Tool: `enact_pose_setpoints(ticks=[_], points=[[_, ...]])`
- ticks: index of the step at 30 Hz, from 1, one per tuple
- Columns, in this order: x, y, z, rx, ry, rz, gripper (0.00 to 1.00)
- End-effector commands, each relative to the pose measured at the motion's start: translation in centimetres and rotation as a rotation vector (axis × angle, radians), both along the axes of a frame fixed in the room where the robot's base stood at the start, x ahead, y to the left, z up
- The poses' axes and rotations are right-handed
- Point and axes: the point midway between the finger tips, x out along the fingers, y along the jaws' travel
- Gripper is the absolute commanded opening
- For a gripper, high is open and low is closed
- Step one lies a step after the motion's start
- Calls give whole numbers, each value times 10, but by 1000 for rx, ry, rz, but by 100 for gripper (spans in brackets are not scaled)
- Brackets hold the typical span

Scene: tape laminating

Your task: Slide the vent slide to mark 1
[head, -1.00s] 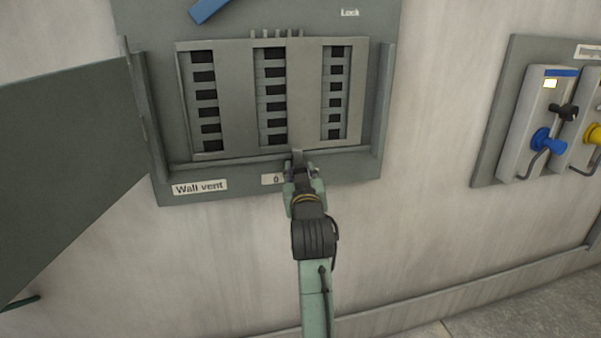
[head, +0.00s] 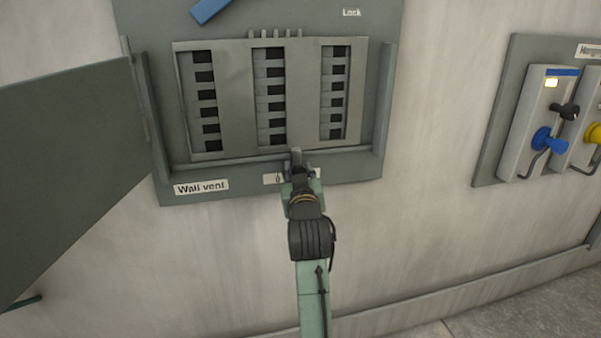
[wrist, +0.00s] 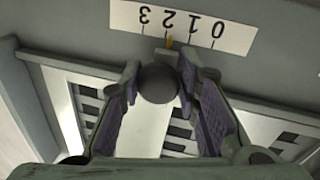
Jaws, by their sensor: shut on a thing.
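The vent slide (head: 225,100) is a grey slotted plate in the wall vent frame (head: 380,120). Its dark round knob (wrist: 158,84) lies between the two fingers of my gripper (wrist: 158,75), which is shut on it. In the head view my gripper (head: 298,170) is at the frame's lower edge and hides the knob. The scale plate (wrist: 200,25) appears upside down in the wrist view, with 3 at left and 0 at right. The yellow pointer (wrist: 169,42) is at about the mark for 2. My gripper covers part of the scale in the head view.
An open grey door (head: 70,180) stands out at the left. A blue handle (head: 210,10) is above the vent, with a Lock label (head: 351,12) to its right. A panel with a blue knob (head: 547,140) is at the right.

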Motion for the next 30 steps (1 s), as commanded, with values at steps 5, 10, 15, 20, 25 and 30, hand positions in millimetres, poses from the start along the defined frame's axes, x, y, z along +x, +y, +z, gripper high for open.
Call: enact_pose_setpoints(ticks=[5, 10, 15, 20, 25, 30], points=[[-3, 8, 0, -4, -1, 2, 0], [-3, 7, 0, -4, -1, 2, 0], [-3, 7, 0, -2, -1, 2, 38], [-3, 8, 0, -2, 0, 3, 48], [-3, 8, 0, -1, 0, 4, 48], [-6, 8, 0, -1, 0, 4, 48]])
